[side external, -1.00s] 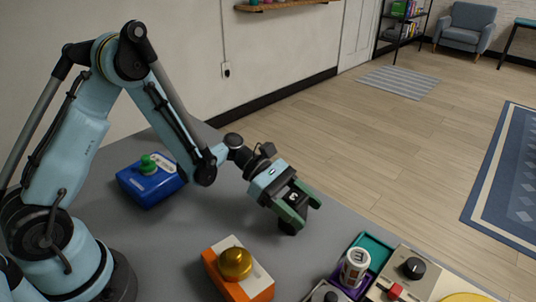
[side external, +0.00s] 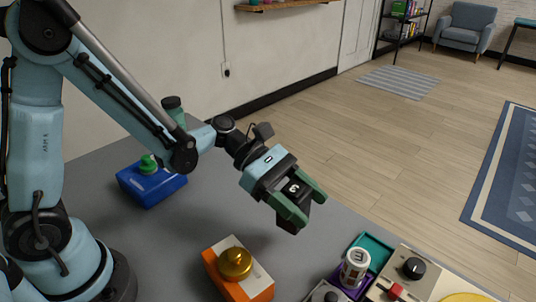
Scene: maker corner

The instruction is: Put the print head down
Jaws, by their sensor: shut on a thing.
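My gripper (side external: 303,207) has green fingers and is shut on the print head, a dark block with a white mark on its face (side external: 296,188). The gripper points down and to the right, over the grey table near its far right edge. The fingers cover part of the block. It looks held above the table, but its exact height is hard to tell.
An orange and white box with a gold dome (side external: 235,264) stands in front. A blue box with a green knob (side external: 151,184) stands left. Trays and a panel with knobs (side external: 413,268) are at front right. Bare grey table (side external: 215,205) lies between.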

